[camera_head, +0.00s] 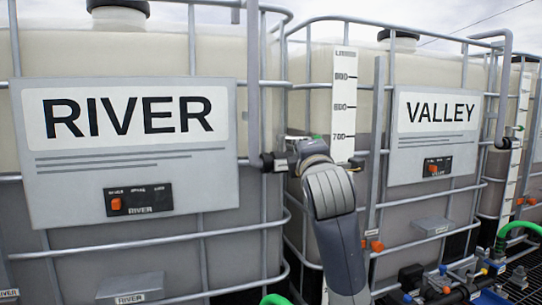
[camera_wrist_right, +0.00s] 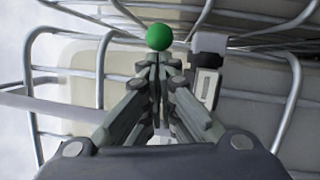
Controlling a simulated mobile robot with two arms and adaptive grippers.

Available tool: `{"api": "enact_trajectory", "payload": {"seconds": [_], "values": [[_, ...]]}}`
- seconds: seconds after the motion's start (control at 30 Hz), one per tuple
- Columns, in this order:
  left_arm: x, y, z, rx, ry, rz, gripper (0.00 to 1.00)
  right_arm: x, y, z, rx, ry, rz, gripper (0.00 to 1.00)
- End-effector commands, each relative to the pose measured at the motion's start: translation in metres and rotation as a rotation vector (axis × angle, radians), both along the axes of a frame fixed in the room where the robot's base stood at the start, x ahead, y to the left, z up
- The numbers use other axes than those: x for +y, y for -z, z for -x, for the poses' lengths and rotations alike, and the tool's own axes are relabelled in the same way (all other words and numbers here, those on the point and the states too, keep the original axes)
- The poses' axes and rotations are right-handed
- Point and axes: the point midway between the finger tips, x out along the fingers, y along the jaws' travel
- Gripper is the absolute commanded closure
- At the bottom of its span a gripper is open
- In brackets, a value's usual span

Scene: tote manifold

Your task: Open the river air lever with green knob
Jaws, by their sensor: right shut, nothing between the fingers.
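The green knob (camera_wrist_right: 159,37) is a round ball in the right wrist view, just beyond the tips of my right gripper (camera_wrist_right: 155,62). The gripper's fingers are together with nothing between them; I cannot tell whether they touch the knob. In the head view a small bit of green (camera_head: 316,137) shows above my right wrist, which hides most of the gripper. The RIVER tank (camera_head: 70,215) with its large sign (camera_head: 215,105) stands at the left. The lever's arm is not clearly visible. My left gripper is not in view.
The VALLEY tank (camera_head: 405,265) stands to the right. Metal cage bars (camera_head: 253,70) surround both tanks, close to my right wrist. A level scale (camera_head: 345,75) stands behind the wrist. Green hoses (camera_head: 515,227) and valves lie low at the right.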

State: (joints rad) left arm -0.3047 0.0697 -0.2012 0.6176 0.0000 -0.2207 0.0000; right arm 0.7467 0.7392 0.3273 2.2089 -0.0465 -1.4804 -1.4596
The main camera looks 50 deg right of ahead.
Motion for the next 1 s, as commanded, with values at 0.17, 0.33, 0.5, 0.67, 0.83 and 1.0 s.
{"api": "enact_trajectory", "payload": {"seconds": [0.17,0.33,0.5,0.67,0.83,1.0], "values": [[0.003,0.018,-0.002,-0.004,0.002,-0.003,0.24,-0.020,0.004,0.013,0.000,-0.102,0.001,1.00],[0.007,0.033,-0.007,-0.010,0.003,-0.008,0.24,-0.032,0.005,0.016,0.001,-0.219,-0.001,1.00],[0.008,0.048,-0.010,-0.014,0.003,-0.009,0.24,-0.044,0.005,0.015,0.000,-0.343,-0.004,1.00],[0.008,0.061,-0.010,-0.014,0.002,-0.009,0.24,-0.054,0.005,0.013,0.000,-0.462,-0.006,1.00],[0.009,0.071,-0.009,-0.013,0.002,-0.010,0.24,-0.064,0.003,0.010,0.001,-0.569,-0.004,1.00],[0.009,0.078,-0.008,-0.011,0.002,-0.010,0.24,-0.071,0.002,0.007,0.002,-0.565,-0.002,1.00]]}}
